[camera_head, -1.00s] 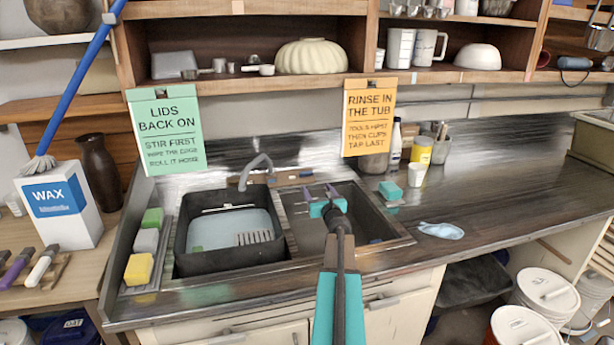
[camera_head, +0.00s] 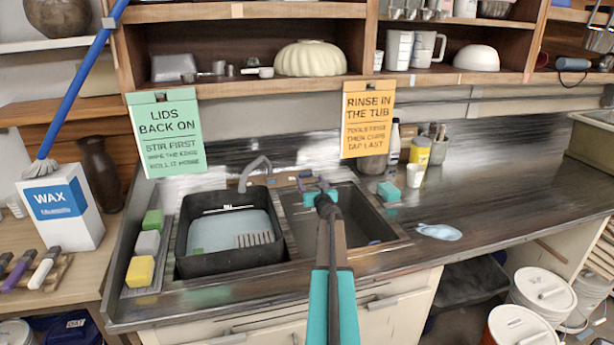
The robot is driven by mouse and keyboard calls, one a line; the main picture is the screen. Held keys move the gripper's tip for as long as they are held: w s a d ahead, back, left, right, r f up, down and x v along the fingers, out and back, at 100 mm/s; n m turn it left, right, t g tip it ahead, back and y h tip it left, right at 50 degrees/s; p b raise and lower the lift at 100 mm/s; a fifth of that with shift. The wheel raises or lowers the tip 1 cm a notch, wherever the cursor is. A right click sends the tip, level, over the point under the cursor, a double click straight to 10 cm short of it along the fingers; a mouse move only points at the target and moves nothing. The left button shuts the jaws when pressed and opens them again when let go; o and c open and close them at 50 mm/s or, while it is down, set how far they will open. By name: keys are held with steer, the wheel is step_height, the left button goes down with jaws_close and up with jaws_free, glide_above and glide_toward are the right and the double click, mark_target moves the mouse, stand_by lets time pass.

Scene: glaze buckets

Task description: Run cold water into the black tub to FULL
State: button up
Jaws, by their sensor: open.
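The black tub (camera_head: 190,264) sits in the left basin. Pale bluish water (camera_head: 232,226) stands in it, with a ribbed pale piece and a small green piece showing inside. A FULL mark (camera_head: 227,208) shows on the inner back wall; the water seems close below it, but the exact gap is hard to tell. The grey spout (camera_head: 252,168) arches over the tub's back edge, and I see no stream from it. My gripper (camera_head: 312,182) is open, over the back of the right basin, right of the spout. The tap control near its fingertips is not clear to make out.
Green, grey and yellow sponges (camera_head: 140,270) line the left edge. A teal sponge (camera_head: 388,191), cup, bottles and blue cloth (camera_head: 438,232) are on the right counter. Two signs (camera_head: 368,120) hang above, under the shelf.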

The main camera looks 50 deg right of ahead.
mark_target(306, 173)
steer(key=shift+p+x, duration=0.7)
steer(key=shift+x, duration=2)
steer(key=shift+c, duration=0.3)
steer(key=c, duration=1)
